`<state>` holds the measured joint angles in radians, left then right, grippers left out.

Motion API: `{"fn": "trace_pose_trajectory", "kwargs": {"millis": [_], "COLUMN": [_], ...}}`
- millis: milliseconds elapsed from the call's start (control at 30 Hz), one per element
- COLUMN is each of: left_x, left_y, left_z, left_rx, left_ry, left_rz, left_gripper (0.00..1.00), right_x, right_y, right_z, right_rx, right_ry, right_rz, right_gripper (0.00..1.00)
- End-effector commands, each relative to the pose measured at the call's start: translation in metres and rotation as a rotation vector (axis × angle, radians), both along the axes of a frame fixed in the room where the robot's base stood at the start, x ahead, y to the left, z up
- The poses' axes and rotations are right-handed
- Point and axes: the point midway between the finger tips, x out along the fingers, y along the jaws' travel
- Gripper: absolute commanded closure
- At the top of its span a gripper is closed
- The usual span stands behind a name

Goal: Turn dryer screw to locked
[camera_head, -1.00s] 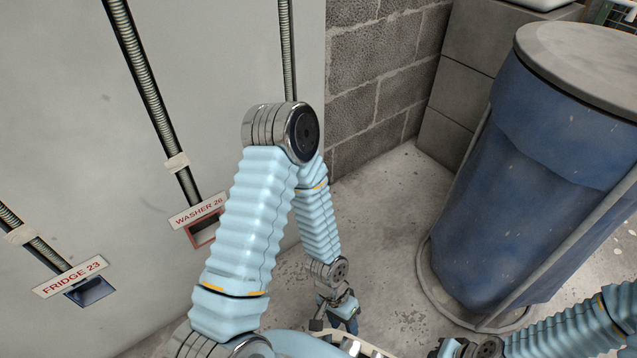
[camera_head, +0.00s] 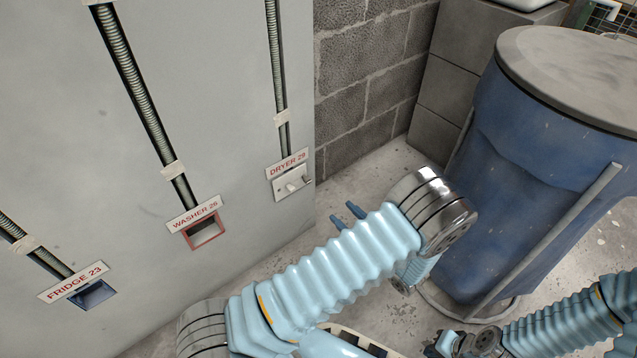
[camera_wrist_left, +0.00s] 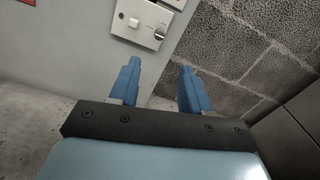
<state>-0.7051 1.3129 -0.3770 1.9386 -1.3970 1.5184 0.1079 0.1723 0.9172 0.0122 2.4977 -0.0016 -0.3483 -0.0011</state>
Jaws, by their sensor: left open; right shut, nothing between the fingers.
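The dryer plate (camera_head: 280,194) is a pale plate with a small switch, low on the grey wall under the "DRYER 29" label (camera_head: 287,163). The dryer screw (camera_head: 306,181) is a small knob at the plate's right side. In the left wrist view the plate (camera_wrist_left: 145,12) is at the top, with the screw (camera_wrist_left: 159,33) at its lower right. My left gripper (camera_head: 346,216) is open and empty, apart from the plate, to its lower right in the head view. Its fingers (camera_wrist_left: 158,78) point toward the wall. My right gripper (camera_head: 445,344) is shut and empty at the bottom, partly cut off.
A blue lidded barrel (camera_head: 520,170) stands in a metal frame at right. A block wall (camera_head: 365,75) is behind. Conduits run down to the washer (camera_head: 205,230) and fridge (camera_head: 95,296) openings. Bare concrete floor lies between wall and barrel.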

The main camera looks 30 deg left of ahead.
Motion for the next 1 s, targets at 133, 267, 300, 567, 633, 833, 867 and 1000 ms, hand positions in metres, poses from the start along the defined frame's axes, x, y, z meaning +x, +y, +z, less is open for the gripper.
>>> {"fn": "trace_pose_trajectory", "kwargs": {"millis": [133, 267, 300, 567, 633, 833, 867, 1000], "left_x": [0.008, 0.018, 0.022, 0.042, 0.046, 0.051, 0.051, 0.052], "left_y": [0.019, 0.046, 0.055, 0.104, 0.113, 0.125, 0.126, 0.126], "left_z": [0.0, -0.001, -0.001, -0.001, -0.001, 0.0, 0.0, 0.0], "left_rx": [0.005, 0.004, 0.003, 0.001, 0.001, 0.001, 0.001, 0.001], "left_ry": [-0.002, -0.002, -0.001, 0.0, 0.0, 0.001, 0.001, 0.001], "left_rz": [0.002, 0.004, 0.005, 0.003, 0.003, 0.002, 0.002, 0.001], "left_gripper": [0.53, 0.53, 0.53, 0.53, 0.53, 0.53, 0.53, 0.53], "right_x": [0.0, 0.0, 0.0, 0.001, 0.001, 0.001, 0.001, 0.001], "right_y": [0.0, 0.0, 0.0, 0.0, 0.0, 0.0, 0.0, 0.0], "right_z": [-0.003, -0.006, -0.007, -0.013, -0.014, -0.015, -0.015, -0.015], "right_rx": [0.0, 0.0, 0.0, 0.0, 0.0, -0.001, -0.001, -0.001], "right_ry": [0.0, -0.001, -0.001, -0.003, -0.003, -0.004, -0.004, -0.004], "right_rz": [-0.001, -0.001, 0.0, -0.001, -0.001, -0.001, -0.001, -0.001], "right_gripper": [1.0, 1.0, 1.0, 1.0, 1.0, 1.0, 1.0, 1.0]}}
